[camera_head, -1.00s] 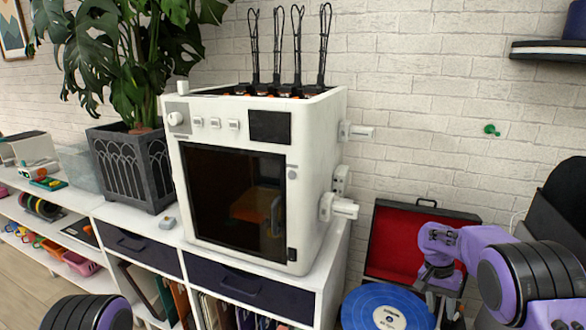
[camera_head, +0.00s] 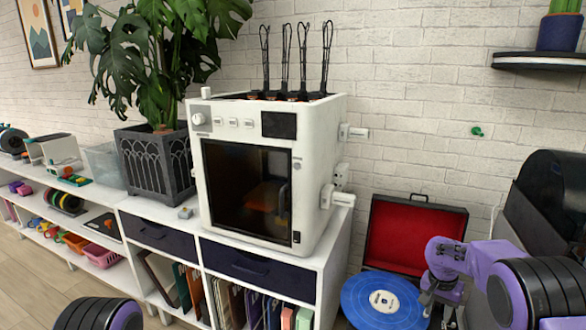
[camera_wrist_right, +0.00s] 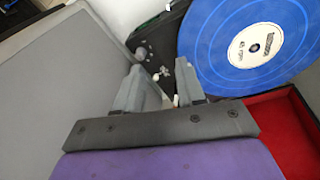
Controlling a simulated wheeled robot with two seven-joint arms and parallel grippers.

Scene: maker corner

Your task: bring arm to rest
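My right arm comes in from the right in the head view, with its gripper (camera_head: 433,298) pointing down near the blue record. In the right wrist view, the two grey fingers of the right gripper (camera_wrist_right: 163,84) stand apart with nothing held between them. Of my left arm, only a black and purple joint shows at the bottom left of the head view; its gripper is out of frame.
A blue record (camera_head: 383,300) lies in front of an open red-lined case (camera_head: 410,235). A white 3D printer (camera_head: 320,150) stands on the white shelf unit (camera_head: 330,262). A potted plant (camera_head: 158,165) is left of it. A dark grey object (camera_head: 550,200) stands at right.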

